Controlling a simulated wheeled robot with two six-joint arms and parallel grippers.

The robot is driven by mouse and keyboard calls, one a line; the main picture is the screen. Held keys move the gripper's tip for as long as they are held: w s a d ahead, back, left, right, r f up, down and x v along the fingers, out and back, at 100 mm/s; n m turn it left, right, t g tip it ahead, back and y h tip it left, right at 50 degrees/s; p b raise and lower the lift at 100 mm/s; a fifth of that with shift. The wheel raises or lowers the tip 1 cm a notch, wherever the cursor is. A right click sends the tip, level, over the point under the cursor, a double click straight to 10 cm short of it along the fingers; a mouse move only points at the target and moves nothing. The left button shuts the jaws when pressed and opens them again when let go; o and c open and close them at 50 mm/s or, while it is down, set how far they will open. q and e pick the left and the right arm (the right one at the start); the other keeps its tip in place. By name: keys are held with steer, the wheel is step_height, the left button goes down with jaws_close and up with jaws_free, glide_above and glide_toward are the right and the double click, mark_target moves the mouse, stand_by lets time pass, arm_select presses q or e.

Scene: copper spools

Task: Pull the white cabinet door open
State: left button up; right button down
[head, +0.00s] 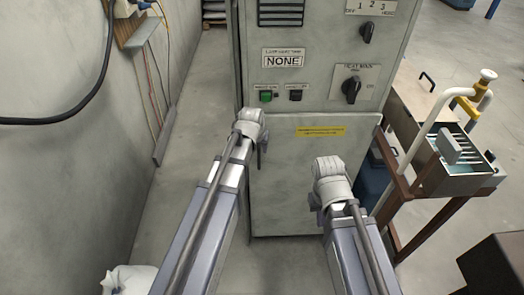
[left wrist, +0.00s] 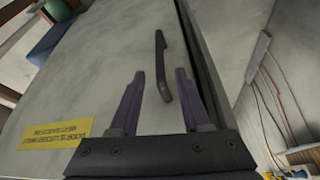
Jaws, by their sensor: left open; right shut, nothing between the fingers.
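The white cabinet door (head: 290,195) is the lower front panel of the tall cabinet and looks shut. It also fills much of the left wrist view (left wrist: 110,60). Its dark bar handle (left wrist: 161,62) stands near the door's edge. My left gripper (left wrist: 159,75) is open, its two fingers on either side of the handle's line; I cannot tell whether they touch it. In the head view my left wrist (head: 250,124) is at the door's upper left and hides most of the gripper. My right gripper (head: 316,200) is shut and empty before the door's right part, its fingers mostly hidden.
A yellow label (head: 321,131) is on the door's top. Switches and a green button (head: 265,96) sit on the panel above. A wall (head: 70,130) with cables runs along the left. A brown cart (head: 440,185) with a metal box stands to the right. Floor is free between wall and cabinet.

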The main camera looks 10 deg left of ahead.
mark_target(259, 155)
arm_select(q)
steer(key=shift+w+f, duration=0.1)
steer(key=b+x, duration=0.7)
steer(key=shift+w+f, duration=0.15)
steer(key=shift+f, duration=0.1)
jaws_close()
stand_by(0.4)
stand_by(1.1)
